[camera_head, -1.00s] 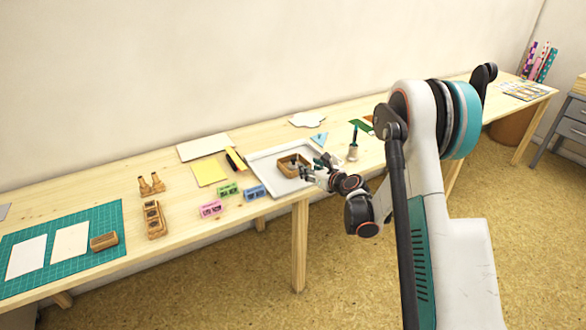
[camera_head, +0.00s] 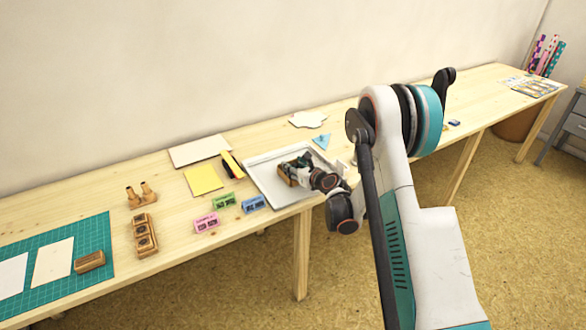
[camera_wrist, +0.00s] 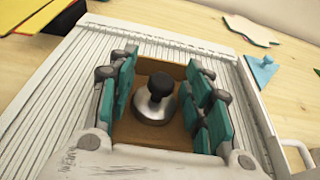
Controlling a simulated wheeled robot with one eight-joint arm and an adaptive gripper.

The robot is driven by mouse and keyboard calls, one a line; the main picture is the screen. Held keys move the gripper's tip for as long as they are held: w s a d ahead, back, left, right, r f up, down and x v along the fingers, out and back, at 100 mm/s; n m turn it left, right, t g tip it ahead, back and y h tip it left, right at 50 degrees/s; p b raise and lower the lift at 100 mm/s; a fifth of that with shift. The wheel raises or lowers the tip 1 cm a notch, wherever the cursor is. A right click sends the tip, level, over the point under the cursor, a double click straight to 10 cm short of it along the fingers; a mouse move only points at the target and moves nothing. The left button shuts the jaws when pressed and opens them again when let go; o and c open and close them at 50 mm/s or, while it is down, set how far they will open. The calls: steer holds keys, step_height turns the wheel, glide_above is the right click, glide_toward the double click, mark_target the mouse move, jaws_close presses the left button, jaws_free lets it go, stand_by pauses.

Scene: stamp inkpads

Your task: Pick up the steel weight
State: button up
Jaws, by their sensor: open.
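The steel weight (camera_wrist: 155,106) is a round silver disc with a dark knob on top. It stands upright in a small wooden box (camera_wrist: 177,68) on a ribbed white tray (camera_wrist: 60,92). In the wrist view my gripper (camera_wrist: 163,82) is open, with teal finger pads to the left and right of the weight and a gap on each side. In the head view my gripper (camera_head: 296,164) is over the wooden box and hides most of it and the weight. I cannot tell how low the fingertips are.
Blue (camera_head: 254,203), green (camera_head: 224,200) and pink (camera_head: 206,222) inkpads lie left of the tray. Yellow paper (camera_head: 203,180) and a light blue triangle (camera_head: 321,141) lie near it. A green cutting mat (camera_head: 90,236) is farther left. The wooden table has bare patches between things.

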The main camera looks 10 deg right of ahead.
steer(key=shift+r, duration=0.1)
jaws_close()
stand_by(0.3)
